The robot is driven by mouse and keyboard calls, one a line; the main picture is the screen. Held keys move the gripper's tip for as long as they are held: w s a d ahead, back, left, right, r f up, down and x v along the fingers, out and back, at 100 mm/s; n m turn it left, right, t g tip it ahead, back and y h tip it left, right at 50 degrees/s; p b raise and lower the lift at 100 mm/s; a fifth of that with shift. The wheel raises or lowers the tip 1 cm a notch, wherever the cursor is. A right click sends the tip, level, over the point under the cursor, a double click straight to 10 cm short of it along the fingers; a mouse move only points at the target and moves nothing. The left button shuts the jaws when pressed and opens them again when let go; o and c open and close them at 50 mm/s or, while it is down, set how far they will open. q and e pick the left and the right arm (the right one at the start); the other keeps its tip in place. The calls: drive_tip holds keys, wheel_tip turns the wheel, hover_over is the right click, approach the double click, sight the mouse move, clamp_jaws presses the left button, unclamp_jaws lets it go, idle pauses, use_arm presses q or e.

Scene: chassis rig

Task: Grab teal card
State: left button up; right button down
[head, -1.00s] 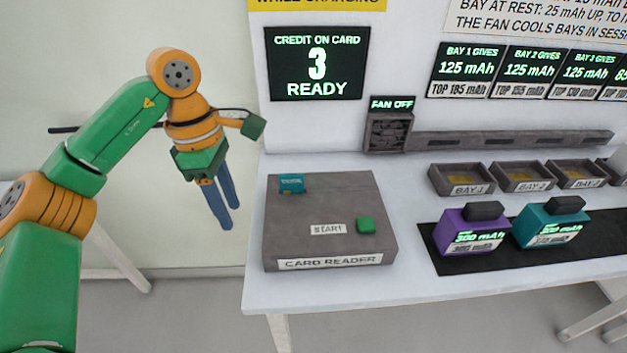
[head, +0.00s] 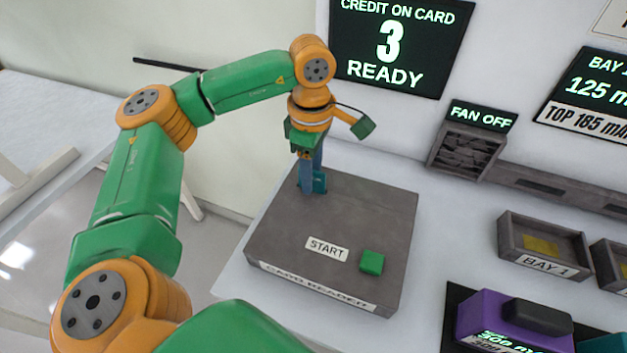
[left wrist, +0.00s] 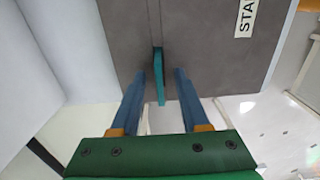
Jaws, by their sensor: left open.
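The teal card (head: 320,183) stands upright in the slot at the back left of the grey card reader (head: 383,215). My left gripper (head: 312,186) points down at the card, its blue fingers hiding part of it in the head view. In the left wrist view, the card (left wrist: 159,78) shows edge-on between the two open fingers of the gripper (left wrist: 160,82). A gap shows on each side of it, so the fingers look apart from the card. My right gripper is not in view.
The green start button (head: 372,262) is on the reader's front right. Bay 1 (head: 545,243) and a purple battery block (head: 510,318) stand to the right. The fan box (head: 467,150) and credit display (head: 400,45) are on the wall behind. The table's left edge runs close beside the reader.

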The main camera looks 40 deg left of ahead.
use_arm(q)
clamp_jaws()
drive_tip(key=shift+r, duration=0.1)
